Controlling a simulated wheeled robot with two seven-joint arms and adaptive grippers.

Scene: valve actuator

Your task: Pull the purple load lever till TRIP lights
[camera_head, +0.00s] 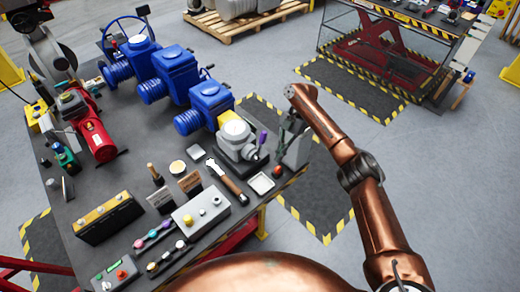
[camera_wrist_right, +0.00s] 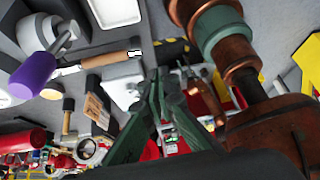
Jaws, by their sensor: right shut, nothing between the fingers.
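The purple lever (camera_head: 262,138) stands up from the right side of a pale grey actuator unit (camera_head: 237,138) at the table's right edge. In the right wrist view the purple lever grip (camera_wrist_right: 34,75) is at the left, beside the grey unit. My right gripper (camera_head: 283,134) is just right of the lever in the head view, apparently apart from it. Its dark green fingers (camera_wrist_right: 160,88) are shut and empty in the wrist view, with the lever off to their left. I cannot make out a TRIP light. My left gripper is not in view.
Blue valve actuators (camera_head: 172,72) line the table behind the grey unit. A wooden-handled tool (camera_head: 229,184), a small tray (camera_head: 261,184) and a grey button box (camera_head: 201,213) lie in front. Free floor (camera_head: 235,75) lies beyond the table's right edge.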

